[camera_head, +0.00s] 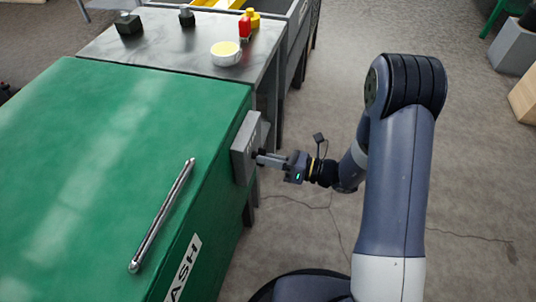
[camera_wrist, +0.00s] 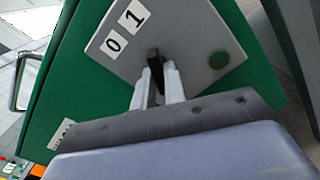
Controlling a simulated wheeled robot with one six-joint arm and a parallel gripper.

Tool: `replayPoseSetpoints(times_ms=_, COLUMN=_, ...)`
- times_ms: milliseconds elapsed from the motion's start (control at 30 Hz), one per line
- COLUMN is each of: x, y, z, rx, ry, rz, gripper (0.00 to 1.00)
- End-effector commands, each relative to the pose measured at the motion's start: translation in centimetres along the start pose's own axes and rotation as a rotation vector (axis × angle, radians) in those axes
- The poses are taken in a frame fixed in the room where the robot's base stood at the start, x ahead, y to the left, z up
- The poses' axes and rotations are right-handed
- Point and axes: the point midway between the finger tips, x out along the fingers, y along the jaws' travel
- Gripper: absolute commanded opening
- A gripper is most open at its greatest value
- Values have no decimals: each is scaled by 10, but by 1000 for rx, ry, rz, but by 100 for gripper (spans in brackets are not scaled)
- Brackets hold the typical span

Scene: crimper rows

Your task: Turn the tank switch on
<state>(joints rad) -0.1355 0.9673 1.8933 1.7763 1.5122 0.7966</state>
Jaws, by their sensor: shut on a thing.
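The tank switch is a grey box (camera_head: 246,146) on the side of the green tank (camera_head: 100,140). In the wrist view its plate (camera_wrist: 195,35) carries the labels 0 and 1, a green round button (camera_wrist: 219,59) and a black switch handle (camera_wrist: 155,66). My gripper (camera_head: 260,157) reaches the box from the right. In the wrist view my gripper (camera_wrist: 157,80) is shut on the black handle, one finger on each side. The handle points between the labels and the button; its exact setting is hard to tell.
A metal bar handle (camera_head: 162,215) lies along the tank's top. A grey table (camera_head: 180,45) behind holds a white bowl (camera_head: 226,53), a red bottle (camera_head: 245,28) and dark small items.

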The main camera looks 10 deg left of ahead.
Motion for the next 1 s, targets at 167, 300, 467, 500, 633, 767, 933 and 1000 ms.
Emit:
replayPoseSetpoints(times_ms=167, x=0, y=0, z=-1, rx=18, ry=1, rz=0, gripper=0)
replayPoseSetpoints(times_ms=300, x=0, y=0, z=-1, rx=20, ry=1, rz=0, gripper=0)
replayPoseSetpoints(times_ms=467, x=0, y=0, z=-1, rx=20, ry=1, rz=-1, gripper=0)
replayPoseSetpoints(times_ms=500, x=0, y=0, z=-1, rx=20, ry=1, rz=-1, gripper=0)
replayPoseSetpoints(times_ms=633, x=0, y=0, z=-1, rx=20, ry=1, rz=-1, gripper=22)
replayPoseSetpoints(times_ms=767, x=0, y=0, z=0, rx=18, ry=0, rz=-1, gripper=33)
replayPoseSetpoints(times_ms=933, x=0, y=0, z=0, rx=17, ry=0, rz=0, gripper=34)
replayPoseSetpoints(times_ms=1000, x=0, y=0, z=0, rx=17, ry=0, rz=-1, gripper=34)
